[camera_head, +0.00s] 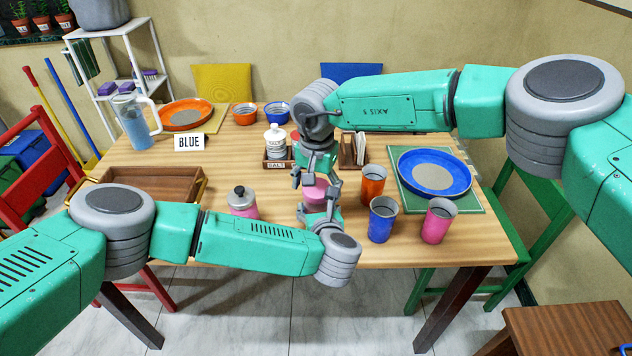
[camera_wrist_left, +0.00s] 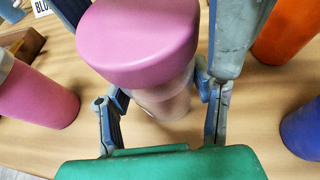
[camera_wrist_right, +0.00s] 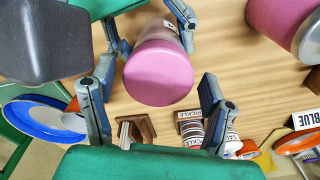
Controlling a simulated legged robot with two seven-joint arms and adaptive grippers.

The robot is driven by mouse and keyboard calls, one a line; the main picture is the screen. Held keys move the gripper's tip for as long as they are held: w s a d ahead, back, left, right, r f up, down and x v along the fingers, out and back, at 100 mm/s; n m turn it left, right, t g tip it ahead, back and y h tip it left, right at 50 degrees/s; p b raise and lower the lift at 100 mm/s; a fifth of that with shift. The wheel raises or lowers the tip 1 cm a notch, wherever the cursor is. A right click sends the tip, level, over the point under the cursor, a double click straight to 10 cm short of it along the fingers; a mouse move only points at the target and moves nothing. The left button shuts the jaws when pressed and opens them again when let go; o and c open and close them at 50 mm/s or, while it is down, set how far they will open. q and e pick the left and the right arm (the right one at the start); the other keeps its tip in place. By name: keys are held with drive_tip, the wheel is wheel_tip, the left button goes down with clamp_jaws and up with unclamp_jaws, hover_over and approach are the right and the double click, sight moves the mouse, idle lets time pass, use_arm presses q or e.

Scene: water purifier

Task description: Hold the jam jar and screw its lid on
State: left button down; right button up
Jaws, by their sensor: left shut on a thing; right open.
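The jam jar (camera_wrist_left: 165,100) is a clear, pale jar with a wide pink lid (camera_wrist_left: 140,42) on its mouth. Whether the lid is threaded on cannot be told. My left gripper (camera_head: 318,208) is shut around the jar body below the lid and holds it upright, near the table's front middle. My right gripper (camera_head: 315,178) points down from above, open. In the right wrist view its fingers stand apart on either side of the pink lid (camera_wrist_right: 158,73), with gaps visible. In the head view the grippers hide most of the jar.
Orange (camera_head: 372,186), blue (camera_head: 382,219) and pink (camera_head: 437,221) cups stand close on the right. A pink bottle (camera_head: 243,204) stands left, by a wooden tray (camera_head: 190,188). A salt jar (camera_head: 275,143) and a napkin holder (camera_head: 346,150) are behind. A blue plate (camera_head: 405,157) lies at right.

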use_arm(q)
drive_tip(key=shift+f, duration=0.1)
use_arm(e)
drive_tip(key=c, duration=1.2)
drive_tip(key=m, duration=0.6)
use_arm(q)
drive_tip(key=shift+s+d, duration=0.1)
use_arm(e)
drive_tip(key=m, duration=1.7)
drive_tip(key=shift+w+m, duration=0.1)
drive_tip(key=shift+m, duration=0.2)
drive_tip(key=o, duration=1.1)
drive_tip(key=shift+o, duration=0.8)
drive_tip(key=shift+r, duration=0.1)
